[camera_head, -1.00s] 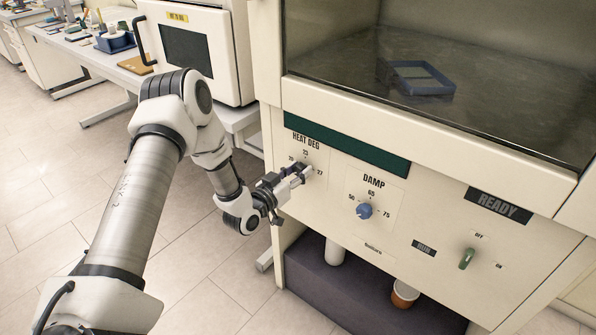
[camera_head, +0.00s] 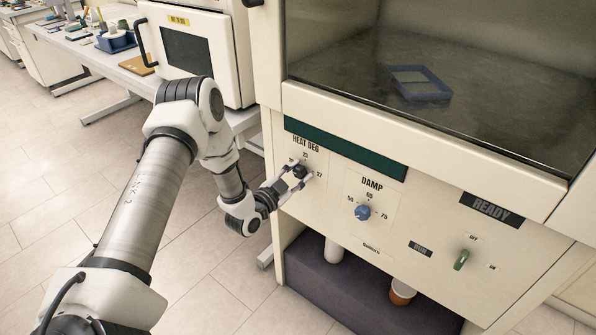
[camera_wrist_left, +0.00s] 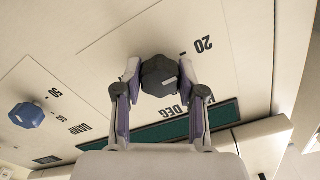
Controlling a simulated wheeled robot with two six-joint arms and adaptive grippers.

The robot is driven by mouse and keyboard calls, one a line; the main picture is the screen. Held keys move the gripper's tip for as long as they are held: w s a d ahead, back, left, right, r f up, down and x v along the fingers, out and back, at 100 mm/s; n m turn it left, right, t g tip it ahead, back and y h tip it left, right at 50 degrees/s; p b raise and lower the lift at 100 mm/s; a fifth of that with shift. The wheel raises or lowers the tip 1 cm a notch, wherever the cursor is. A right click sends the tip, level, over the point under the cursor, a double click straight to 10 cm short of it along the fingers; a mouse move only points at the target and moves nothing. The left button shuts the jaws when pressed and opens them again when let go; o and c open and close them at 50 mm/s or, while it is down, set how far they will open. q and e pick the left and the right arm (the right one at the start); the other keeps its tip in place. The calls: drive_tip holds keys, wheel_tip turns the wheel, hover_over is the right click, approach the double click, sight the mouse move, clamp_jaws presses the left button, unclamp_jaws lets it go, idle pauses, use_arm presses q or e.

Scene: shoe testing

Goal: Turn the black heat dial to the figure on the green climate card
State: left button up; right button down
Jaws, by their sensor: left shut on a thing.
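The black heat dial (camera_head: 299,170) sits on the cream front panel under the label HEAT DEG, with 23 above it and 27 to its right. It also shows in the left wrist view (camera_wrist_left: 159,74), where the figure 20 is readable beside it. My left gripper (camera_head: 298,178) has its two fingers on either side of the dial and is shut on it. The fingers (camera_wrist_left: 160,80) hide parts of the dial's sides, and I cannot make out its pointer. I see no green climate card in these views. My right gripper is not in view.
A blue DAMP dial (camera_head: 363,212) is right of the heat dial. Above is a glass chamber holding a blue frame (camera_head: 420,83). A white oven (camera_head: 195,55) stands behind my arm.

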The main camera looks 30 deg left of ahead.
use_arm(q)
drive_tip(key=shift+m, duration=0.3)
drive_tip(key=o, duration=1.1)
drive_tip(key=shift+o, duration=0.2)
drive_tip(key=s, duration=1.2)
drive_tip(key=shift+a, duration=0.45)
